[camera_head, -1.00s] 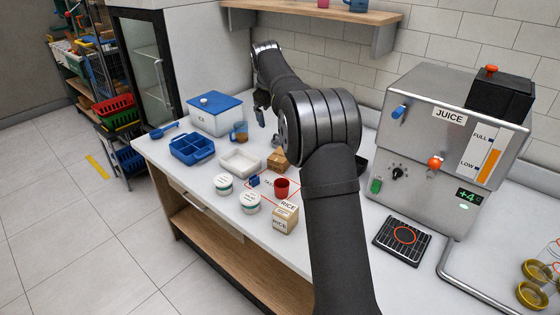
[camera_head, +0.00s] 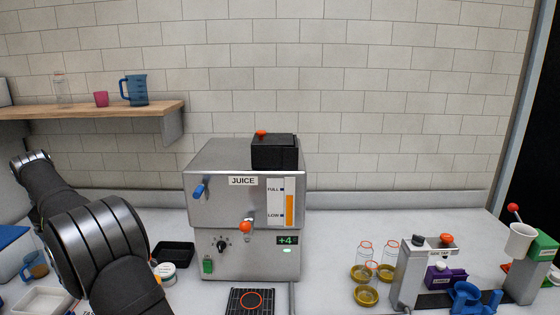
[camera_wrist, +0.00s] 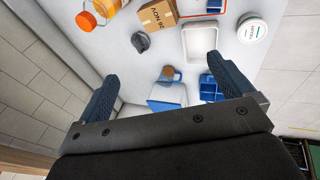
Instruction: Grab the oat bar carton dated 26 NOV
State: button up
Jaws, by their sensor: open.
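A brown carton (camera_wrist: 157,14) lies at the top of the wrist view, partly cut off by the frame edge. Its printed date reads 26 NOV, upside down in this view. My gripper (camera_wrist: 162,68) is open and empty, with its two dark fingers wide apart. The carton shows beyond the fingertips, apart from them. In the head view only my arm shows at the lower left. The gripper and the carton cannot be made out there.
Near the carton are a dark grey object (camera_wrist: 141,42), a white tray (camera_wrist: 185,42), a white tub (camera_wrist: 251,28) and an orange-filled container (camera_wrist: 106,6). An amber mug (camera_wrist: 168,73) and blue compartment tray (camera_wrist: 210,88) are closer. The juice machine (camera_head: 215,205) stands mid-counter.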

jog(key=w+a+f+m, duration=0.1)
jog(key=w+f+m, duration=0.2)
jog(key=f+m, duration=0.2)
jog(key=w+a+f+m+t, duration=0.1)
jog(key=f+m, duration=0.4)
jog(key=f, duration=0.6)
jog(key=w+a+f+m+h, duration=0.1)
jog(key=w+a+f+m, duration=0.2)
jog(key=w+f+m, duration=0.2)
jog(key=shift+w+a+f+m+t, duration=0.1)
jog(key=shift+f+m+t, duration=0.15)
jog(key=shift+f, duration=0.7)
jog(key=shift+w+a+f+m+t, duration=0.15)
jog(key=shift+f+m, duration=0.2)
jog(key=shift+f, duration=0.55)
jog(key=shift+a+x, duration=0.2)
jog(key=shift+x, duration=2.3)
jog(key=shift+f, duration=0.25)
jog(key=shift+c, duration=0.4)
jog(key=c, duration=1.1)
